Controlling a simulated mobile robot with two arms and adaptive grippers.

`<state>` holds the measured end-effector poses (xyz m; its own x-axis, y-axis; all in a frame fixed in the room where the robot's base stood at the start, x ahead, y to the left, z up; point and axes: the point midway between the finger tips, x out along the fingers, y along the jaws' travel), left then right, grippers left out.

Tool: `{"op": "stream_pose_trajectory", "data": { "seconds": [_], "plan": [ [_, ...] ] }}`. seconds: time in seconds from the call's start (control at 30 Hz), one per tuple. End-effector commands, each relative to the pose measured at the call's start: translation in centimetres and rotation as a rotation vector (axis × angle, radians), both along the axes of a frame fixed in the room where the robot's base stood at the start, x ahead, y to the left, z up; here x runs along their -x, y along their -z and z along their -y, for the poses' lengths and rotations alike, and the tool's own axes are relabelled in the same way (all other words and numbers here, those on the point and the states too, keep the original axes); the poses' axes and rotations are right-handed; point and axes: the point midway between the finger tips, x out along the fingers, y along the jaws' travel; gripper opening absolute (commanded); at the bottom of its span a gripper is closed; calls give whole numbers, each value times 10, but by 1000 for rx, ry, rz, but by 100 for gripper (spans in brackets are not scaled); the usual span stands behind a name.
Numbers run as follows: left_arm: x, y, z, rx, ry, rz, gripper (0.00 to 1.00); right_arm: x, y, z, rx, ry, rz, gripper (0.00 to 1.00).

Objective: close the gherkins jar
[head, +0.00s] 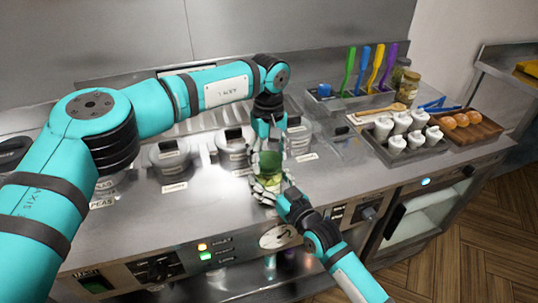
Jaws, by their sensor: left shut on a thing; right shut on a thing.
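The gherkins jar (268,166), a small vessel with green showing, is near the front edge of the steel counter, in the middle of the head view. My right gripper (268,187) comes from the lower right and is shut around the jar's lower part. My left gripper (269,143) points down from above and is shut on what appears to be the lid, directly over the jar. The fingers hide most of the lid, and I cannot tell whether it is seated on the rim.
Lidded round containers (170,158) are set in the counter to the left. To the right are a bin of coloured-handled tools (345,105), another jar (408,86), a tray of white cups (408,150) and a wooden board (487,132). Knobs (367,213) line the front panel.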

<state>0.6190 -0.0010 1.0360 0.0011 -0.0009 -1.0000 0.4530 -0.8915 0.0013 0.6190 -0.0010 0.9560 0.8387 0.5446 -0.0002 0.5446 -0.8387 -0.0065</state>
Motion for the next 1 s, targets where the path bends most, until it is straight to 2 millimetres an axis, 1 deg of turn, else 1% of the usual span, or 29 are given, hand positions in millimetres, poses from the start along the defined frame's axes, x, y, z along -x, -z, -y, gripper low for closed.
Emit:
{"op": "stream_pose_trajectory", "data": {
  "seconds": [0.03,0.2,0.3,0.4,0.53,0.77,0.8,0.97,1.0],
  "plan": [
    [0,0,0,2,124,-1,45,0,0,0,-1,0,-1,0],
    [0,0,-1,3,557,1,45,0,0,0,-1,0,-1,0],
    [0,0,-1,2,757,0,45,0,0,0,-1,0,-1,0],
    [0,0,-1,2,888,0,45,0,0,0,0,0,-1,0],
    [-1,0,-2,1,957,1,45,0,0,0,0,0,-1,0],
    [-1,-1,-2,1,959,2,45,0,0,0,0,0,-1,0],
    [-1,-1,-2,1,959,2,63,0,0,0,0,0,-1,0],
    [-1,0,-2,1,958,1,84,0,0,0,0,0,-1,0],
    [-1,0,-2,1,958,1,85,0,0,0,0,0,-1,0]
  ]
}}
